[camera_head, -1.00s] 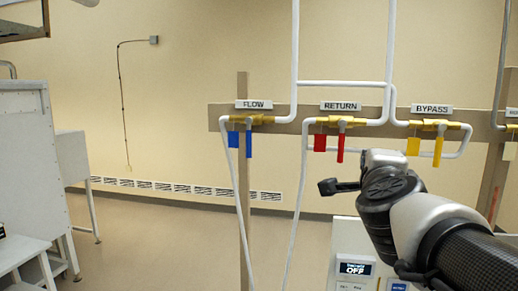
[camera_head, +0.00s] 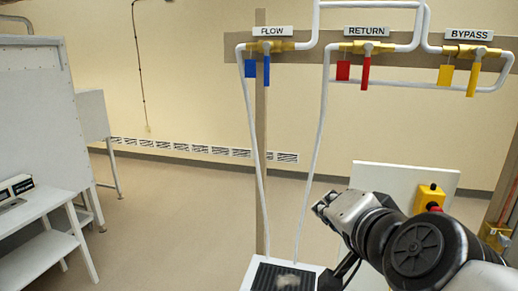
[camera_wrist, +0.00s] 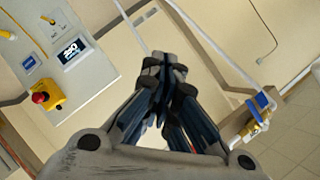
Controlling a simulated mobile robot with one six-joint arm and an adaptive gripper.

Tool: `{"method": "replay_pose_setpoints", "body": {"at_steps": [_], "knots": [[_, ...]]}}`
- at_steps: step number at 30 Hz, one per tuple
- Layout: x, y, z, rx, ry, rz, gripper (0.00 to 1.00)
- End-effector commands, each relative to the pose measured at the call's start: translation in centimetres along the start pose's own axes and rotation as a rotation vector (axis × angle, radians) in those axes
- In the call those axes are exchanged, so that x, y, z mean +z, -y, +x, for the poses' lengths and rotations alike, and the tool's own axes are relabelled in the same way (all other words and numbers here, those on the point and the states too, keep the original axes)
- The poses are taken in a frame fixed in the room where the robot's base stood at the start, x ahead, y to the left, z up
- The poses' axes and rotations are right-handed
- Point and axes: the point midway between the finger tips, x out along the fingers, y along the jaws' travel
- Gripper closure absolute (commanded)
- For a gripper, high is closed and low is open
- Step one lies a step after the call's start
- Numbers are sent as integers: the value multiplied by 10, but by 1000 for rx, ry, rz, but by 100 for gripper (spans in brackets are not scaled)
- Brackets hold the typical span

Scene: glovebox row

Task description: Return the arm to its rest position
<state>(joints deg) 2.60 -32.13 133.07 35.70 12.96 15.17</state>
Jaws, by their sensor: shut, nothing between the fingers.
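My gripper (camera_wrist: 165,75) is shut and empty, its dark fingers meeting in the middle of the wrist view. In the head view my arm (camera_head: 415,245) comes in from the lower right, bent, with its silver wrist part below the RETURN valve (camera_head: 362,47). The gripper's fingers are mostly hidden there behind the wrist. The arm stands apart from the valves in the picture.
A pipe rail carries the FLOW valve (camera_head: 268,46) with blue tags and the BYPASS valve (camera_head: 470,50) with yellow ones. A yellow box with a red button (camera_head: 430,198) is at right. A white bench (camera_head: 45,205) stands left. Open floor (camera_head: 190,220) lies between.

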Motion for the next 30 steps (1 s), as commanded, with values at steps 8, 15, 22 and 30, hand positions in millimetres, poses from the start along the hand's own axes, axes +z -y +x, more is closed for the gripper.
{"method": "replay_pose_setpoints", "body": {"at_steps": [8,15,22,30], "knots": [[150,-155,-24,226,411,-503,100],[200,-251,-63,392,644,-760,100],[205,-269,-74,434,697,-813,100],[204,-268,-74,432,695,-810,100]]}}
